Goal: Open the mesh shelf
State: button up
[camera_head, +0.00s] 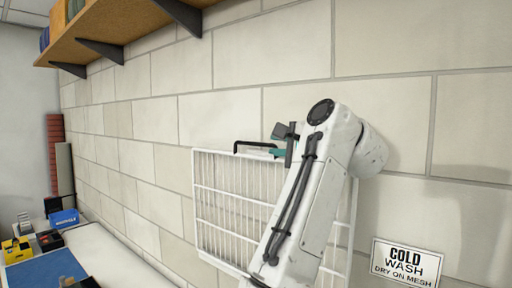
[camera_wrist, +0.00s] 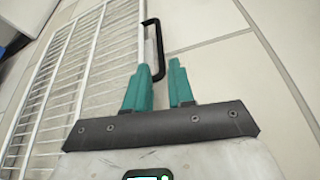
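The mesh shelf (camera_head: 222,205) is a white wire panel at the wall in the middle of the head view. It fills the left of the wrist view (camera_wrist: 60,85). A black handle (camera_head: 255,143) is on its top edge; it also shows in the wrist view (camera_wrist: 146,21). My gripper (camera_head: 277,152) is at the handle's right end, partly hidden behind my arm. In the wrist view my gripper's (camera_wrist: 160,72) teal fingers are apart, and the handle's near end reaches the gap between them. Contact is unclear. My arm hides the panel's right part.
A wooden shelf (camera_head: 125,18) on black brackets is on the wall at upper left. A "COLD WASH" sign (camera_head: 406,263) is at lower right. A counter at lower left holds a blue box (camera_head: 64,218), a yellow item (camera_head: 15,250) and a blue mat (camera_head: 45,272).

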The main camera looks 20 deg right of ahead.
aim_at(256, 144)
jog(key=p+x, duration=0.3)
jog(key=x, duration=0.6)
jog(key=shift+r, duration=0.1)
jog(key=shift+w+a+f, duration=0.1)
jog(key=shift+w+f, duration=0.1)
jog(key=shift+w, duration=0.5)
jog(key=shift+c, duration=0.3)
grip_shut()
